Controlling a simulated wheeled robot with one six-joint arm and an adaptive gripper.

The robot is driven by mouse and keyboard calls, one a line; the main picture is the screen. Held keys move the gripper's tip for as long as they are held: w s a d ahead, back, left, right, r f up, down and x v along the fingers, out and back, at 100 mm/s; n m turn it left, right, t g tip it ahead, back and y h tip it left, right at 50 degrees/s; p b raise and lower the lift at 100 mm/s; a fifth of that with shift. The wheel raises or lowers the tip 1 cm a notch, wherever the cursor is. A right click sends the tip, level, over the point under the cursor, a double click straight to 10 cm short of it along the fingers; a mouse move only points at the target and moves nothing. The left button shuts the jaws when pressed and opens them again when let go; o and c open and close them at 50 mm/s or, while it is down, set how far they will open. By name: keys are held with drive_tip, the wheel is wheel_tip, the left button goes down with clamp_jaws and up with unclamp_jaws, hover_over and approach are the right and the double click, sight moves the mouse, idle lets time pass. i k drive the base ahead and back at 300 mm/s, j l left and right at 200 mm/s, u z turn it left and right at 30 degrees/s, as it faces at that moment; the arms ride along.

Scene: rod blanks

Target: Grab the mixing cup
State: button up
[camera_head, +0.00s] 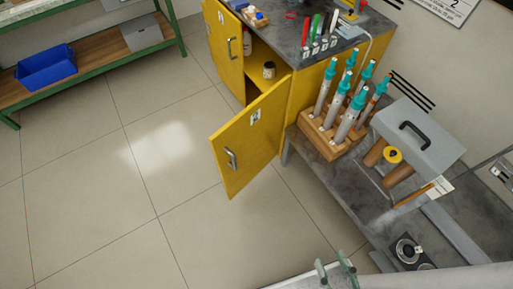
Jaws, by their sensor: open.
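I cannot pick out the mixing cup with certainty. A small dark jar-like container (269,70) with a pale label stands upright on a shelf inside the yellow cabinet, just behind its open door. It is too small to tell whether it is the cup. My gripper (335,272) shows at the bottom edge, right of centre, with two grey-green fingers apart and nothing seen between them. It is well away from the cabinet, and its lower part is cut off by the frame.
The yellow cabinet door (250,135) stands open into the floor space. A wooden rack (318,143) of teal-capped tubes and a grey handled box (420,140) stand on the right bench. A blue bin (46,68) sits on the left shelf. The tiled floor (110,190) is clear.

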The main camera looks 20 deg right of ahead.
sight(290, 19)
drive_tip(key=i+j+u, duration=0.4)
drive_tip(key=j, duration=0.35)
drive_tip(key=i+j+u, duration=0.35)
drive_tip(key=i+j, duration=0.2)
drive_tip(key=i+j+u, duration=0.4)
drive_tip(key=i, duration=0.25)
drive_tip(key=i+z, duration=0.4)
drive_tip(key=i, duration=0.15)
drive_tip(key=i+j+z, duration=0.2)
drive_tip(key=i+z, duration=0.2)
drive_tip(key=i, duration=0.15)
drive_tip(key=i+j+z, duration=0.4)
drive_tip(key=i+z, duration=0.25)
drive_tip(key=z, duration=0.15)
drive_tip(key=i+j+z, duration=0.2)
drive_tip(key=z, duration=0.2)
drive_tip(key=i+j+z, duration=0.2)
drive_tip(key=z, duration=0.25)
drive_tip(key=i+j+z, duration=0.2)
drive_tip(key=z, duration=0.2)
drive_tip(key=i+j+z, duration=0.15)
drive_tip(key=j+z, duration=0.25)
drive_tip(key=i+j+z, duration=0.25)
drive_tip(key=j+z, duration=0.25)
drive_tip(key=i+j+z, duration=0.1)
drive_tip(key=j+z, duration=0.15)
drive_tip(key=j, duration=0.15)
drive_tip(key=i+j+z, duration=0.1)
drive_tip(key=j+z, duration=0.15)
drive_tip(key=i+j, duration=0.3)
